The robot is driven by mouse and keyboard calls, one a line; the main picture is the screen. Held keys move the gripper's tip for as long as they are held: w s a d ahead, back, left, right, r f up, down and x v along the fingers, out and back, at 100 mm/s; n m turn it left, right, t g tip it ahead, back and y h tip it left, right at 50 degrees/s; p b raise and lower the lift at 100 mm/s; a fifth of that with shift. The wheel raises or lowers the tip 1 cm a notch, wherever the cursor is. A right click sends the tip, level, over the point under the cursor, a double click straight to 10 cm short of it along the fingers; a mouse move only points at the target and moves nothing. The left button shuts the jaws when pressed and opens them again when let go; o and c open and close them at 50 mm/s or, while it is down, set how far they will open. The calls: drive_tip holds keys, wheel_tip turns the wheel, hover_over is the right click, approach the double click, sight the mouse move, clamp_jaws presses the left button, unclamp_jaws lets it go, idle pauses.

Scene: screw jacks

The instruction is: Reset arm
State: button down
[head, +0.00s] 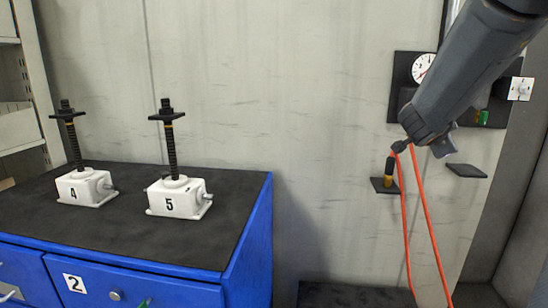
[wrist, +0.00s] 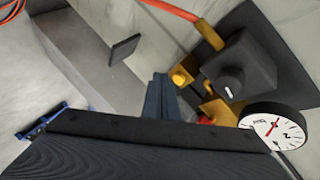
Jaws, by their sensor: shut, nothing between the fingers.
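My arm (head: 470,70) reaches in from the upper right of the head view, in front of the wall panel. Its lower end covers part of that panel, and my gripper cannot be made out clearly there. In the wrist view my gripper (wrist: 161,92) shows as two dark fingers close together, shut and empty. They point toward a dark valve block (wrist: 240,75) with brass fittings and a round gauge (wrist: 275,127). Whether the fingertips touch anything cannot be told.
White screw jacks 4 (head: 86,187) and 5 (head: 180,197) stand upright on the black top of a blue cabinet (head: 252,235) at left. An orange hose (head: 430,220) hangs below my arm. A gauge (head: 423,68) shows on the wall panel. The wall between is bare.

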drive_tip(key=s+a+f+n+g+y, duration=0.1)
drive_tip(key=a+f+n+y, duration=0.6)
drive_tip(key=a, duration=0.5)
drive_tip(key=s+a+f+n+y, duration=0.25)
drive_tip(key=a+f+n, duration=0.25)
drive_tip(key=a+f, duration=0.5)
drive_tip(key=s+a+f+n+g, duration=0.2)
drive_tip(key=s+a+f+n, duration=0.1)
drive_tip(key=s, duration=0.4)
drive_tip(key=s+a+f+n+g+y, duration=0.1)
drive_tip(key=s+a+f+n+g, duration=0.2)
drive_tip(key=s, duration=0.4)
drive_tip(key=s+a+f+n+g+y, duration=0.1)
drive_tip(key=s+a+f+n+g, duration=0.1)
drive_tip(key=s, duration=0.5)
wheel_tip(320, 180, down, 3)
drive_tip(key=shift+s+a+f+n+g, duration=0.1)
drive_tip(key=shift+s+a+n+g, duration=0.35)
drive_tip(key=shift+a, duration=0.8)
drive_tip(key=shift+w+d, duration=0.1)
